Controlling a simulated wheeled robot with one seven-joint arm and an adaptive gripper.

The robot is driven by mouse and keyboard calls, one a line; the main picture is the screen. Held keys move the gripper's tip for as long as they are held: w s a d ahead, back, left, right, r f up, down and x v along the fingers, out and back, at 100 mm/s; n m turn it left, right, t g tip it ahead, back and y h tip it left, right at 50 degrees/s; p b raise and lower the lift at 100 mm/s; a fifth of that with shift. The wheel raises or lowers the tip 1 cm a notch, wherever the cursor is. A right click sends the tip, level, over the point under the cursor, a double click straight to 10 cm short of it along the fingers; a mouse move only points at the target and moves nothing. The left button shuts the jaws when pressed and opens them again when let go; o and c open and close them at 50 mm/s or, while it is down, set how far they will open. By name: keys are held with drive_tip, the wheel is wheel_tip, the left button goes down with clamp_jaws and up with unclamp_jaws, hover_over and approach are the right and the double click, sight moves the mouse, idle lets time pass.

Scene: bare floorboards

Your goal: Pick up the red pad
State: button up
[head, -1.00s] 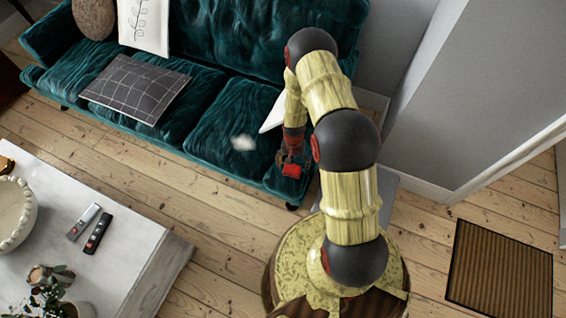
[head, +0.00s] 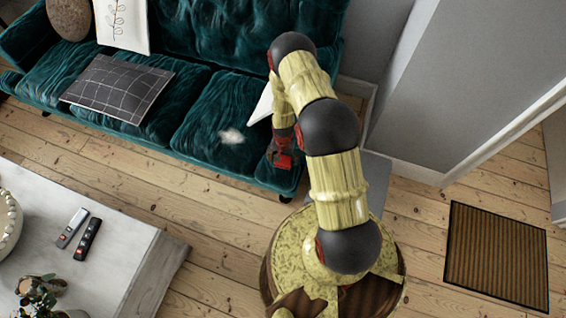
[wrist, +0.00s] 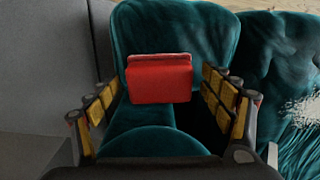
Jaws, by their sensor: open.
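The red pad (wrist: 160,80) is a small block with a lighter rim along its top edge. In the wrist view it lies between the two fingers of my gripper (wrist: 160,92), with teal velvet behind and below it. The fingers are spread, with gaps on both sides of the pad. In the head view my gripper (head: 281,148) points down at the right end of the teal sofa (head: 208,125). A red patch shows at its fingers there, too small to tell apart from the gripper's own red parts.
A dark checked cushion (head: 116,90) and a white fluffy spot (head: 232,136) are on the sofa. A white table (head: 125,250) with remotes (head: 88,238) stands at the lower left. A grey wall (head: 440,90) rises at the right. A brown doormat (head: 497,255) lies on the floor.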

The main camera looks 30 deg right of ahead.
drive_tip(key=c, duration=0.3)
drive_tip(key=c, duration=1)
